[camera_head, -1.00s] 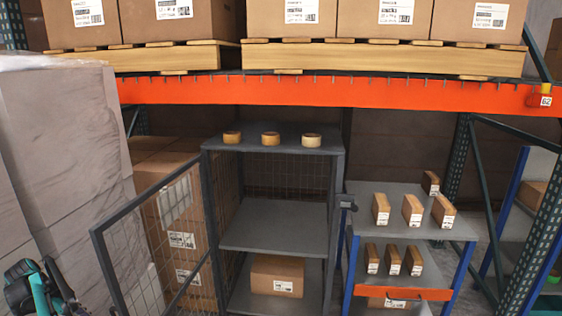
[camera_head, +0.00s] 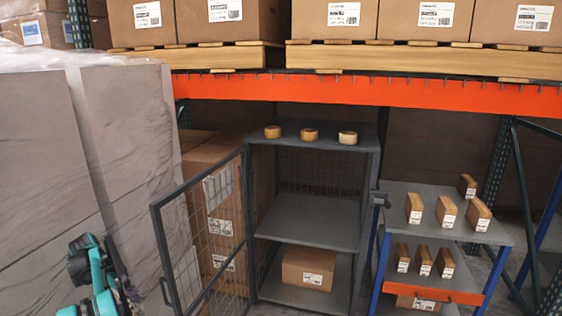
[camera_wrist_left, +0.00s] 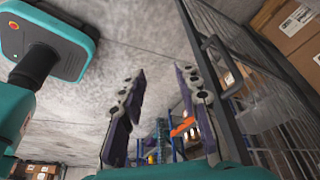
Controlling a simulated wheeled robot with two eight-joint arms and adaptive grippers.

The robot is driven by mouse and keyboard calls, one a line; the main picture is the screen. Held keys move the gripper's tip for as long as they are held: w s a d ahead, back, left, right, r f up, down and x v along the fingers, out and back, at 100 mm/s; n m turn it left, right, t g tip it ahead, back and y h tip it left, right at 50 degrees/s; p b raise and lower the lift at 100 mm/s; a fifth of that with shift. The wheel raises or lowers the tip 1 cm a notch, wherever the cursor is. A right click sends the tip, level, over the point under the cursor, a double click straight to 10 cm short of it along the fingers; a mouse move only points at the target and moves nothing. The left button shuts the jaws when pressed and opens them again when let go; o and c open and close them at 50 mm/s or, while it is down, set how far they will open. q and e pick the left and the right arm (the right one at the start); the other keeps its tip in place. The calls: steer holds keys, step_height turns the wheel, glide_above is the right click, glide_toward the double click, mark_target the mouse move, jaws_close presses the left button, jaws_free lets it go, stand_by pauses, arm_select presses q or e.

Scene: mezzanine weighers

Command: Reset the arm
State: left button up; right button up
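My left arm shows at the lower left of the head view, with teal and dark links (camera_head: 92,275) in front of the wrapped pallet stack. In the left wrist view my left gripper (camera_wrist_left: 162,75) has its two dark fingers spread wide apart, with nothing between them. Bare concrete floor shows behind the fingers. The mesh door (camera_wrist_left: 222,80) is just right of the fingers in that view; I cannot tell whether they touch. My right gripper is not in view.
A grey cabinet (camera_head: 305,215) stands with its mesh door (camera_head: 203,235) swung open to the left. Tape rolls (camera_head: 309,134) lie on top and a carton (camera_head: 308,267) inside. A blue-posted shelf (camera_head: 440,207) with small boxes is right. A wrapped stack (camera_head: 125,130) fills the left.

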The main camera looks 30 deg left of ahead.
arm_select(q)
steer(key=w+d+r+n+y, duration=0.1)
steer(key=w+d+r, duration=0.3)
steer(key=w+d, duration=0.25)
steer(key=w+d+r+n, duration=0.1)
steer(key=w+d+r, duration=0.4)
steer(key=d, duration=0.2)
steer(key=w+d+r+n+y, duration=0.1)
steer(key=w+d+r, duration=0.1)
steer(key=d, duration=0.7)
steer(key=w+d+r+y, duration=0.1)
steer(key=w+d+r, duration=0.15)
steer(key=d, duration=0.55)
steer(key=s+d+r+n+t, duration=0.1)
steer(key=s+d+n, duration=0.1)
steer(key=d, duration=1.3)
steer(key=s+d+f+n+t, duration=0.1)
steer(key=s+d+f, duration=0.1)
steer(key=s+d, duration=0.2)
steer(key=s+d+f+n+t, duration=0.1)
steer(key=s+d, duration=0.4)
steer(key=d, duration=0.6)
step_height(320, 180, down, 2)
steer(key=shift+d+f+n+t, duration=0.1)
steer(key=shift+d+n+t, duration=0.2)
steer(key=shift+t, duration=0.2)
